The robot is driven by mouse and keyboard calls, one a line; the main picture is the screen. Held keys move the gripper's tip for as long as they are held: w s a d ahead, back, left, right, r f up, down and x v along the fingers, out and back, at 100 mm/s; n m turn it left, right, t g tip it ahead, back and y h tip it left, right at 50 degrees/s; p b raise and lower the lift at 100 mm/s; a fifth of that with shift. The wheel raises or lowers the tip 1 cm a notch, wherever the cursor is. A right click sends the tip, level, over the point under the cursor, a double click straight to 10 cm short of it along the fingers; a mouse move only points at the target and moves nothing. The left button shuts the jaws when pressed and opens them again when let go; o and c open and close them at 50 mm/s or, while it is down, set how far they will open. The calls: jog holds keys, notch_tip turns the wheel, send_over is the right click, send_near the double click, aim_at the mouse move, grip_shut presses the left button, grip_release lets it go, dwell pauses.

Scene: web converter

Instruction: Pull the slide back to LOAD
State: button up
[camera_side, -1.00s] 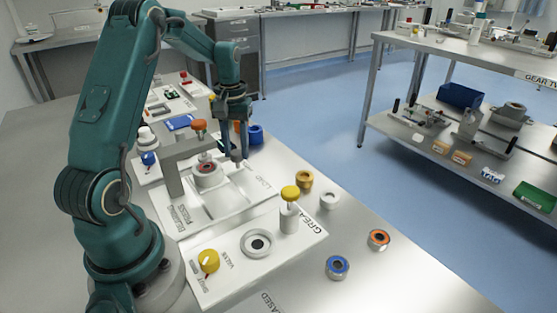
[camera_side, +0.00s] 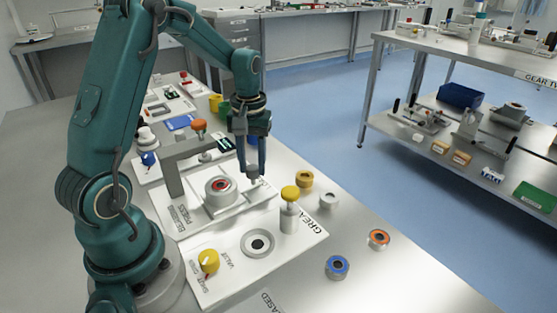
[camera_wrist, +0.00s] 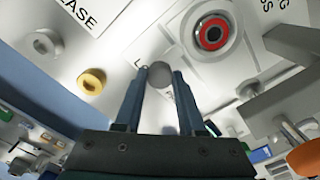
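The slide (camera_side: 232,202) is a pale plate carrying a round grey nest (camera_side: 221,183) with a red-ringed part in it. In the side view the nest stands out in front of the press arch, toward the LOAD end. The red-ringed part also shows in the wrist view (camera_wrist: 212,34). My gripper (camera_side: 254,179) points down at the slide's outer end. In the wrist view its fingers stand on both sides of the slide's round grey knob (camera_wrist: 159,73), closed on it. The LOAD lettering is mostly covered by the gripper and slide.
The grey press arch (camera_side: 180,160) with an orange-topped plunger (camera_side: 199,126) stands behind the nest. A yellow-topped post (camera_side: 289,205) is close to the right of my gripper. Loose gold (camera_side: 305,179) and white (camera_side: 329,199) rings lie beyond it.

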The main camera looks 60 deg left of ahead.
jog(key=o, duration=0.4)
jog(key=shift+d, duration=0.2)
jog(key=shift+r, duration=2.55)
jog(key=shift+w+d+r, duration=0.15)
jog(key=shift+d+r, duration=0.1)
jog(key=s+d+r+m+t, duration=0.55)
jog(key=s+d+r, duration=0.3)
jog(key=d, duration=0.25)
jog(key=shift+s+d+f+m, duration=0.35)
jog(key=shift+s+f+m, duration=0.15)
jog(key=shift+s+m, duration=0.15)
jog(key=shift+s+d+f+m, duration=0.35)
jog(key=shift+s+f+m, duration=0.15)
jog(key=shift+s, duration=0.1)
jog(key=shift+s+d+f+m, duration=0.35)
jog(key=shift+s+f+m, duration=0.15)
jog(key=shift+s+m, duration=0.15)
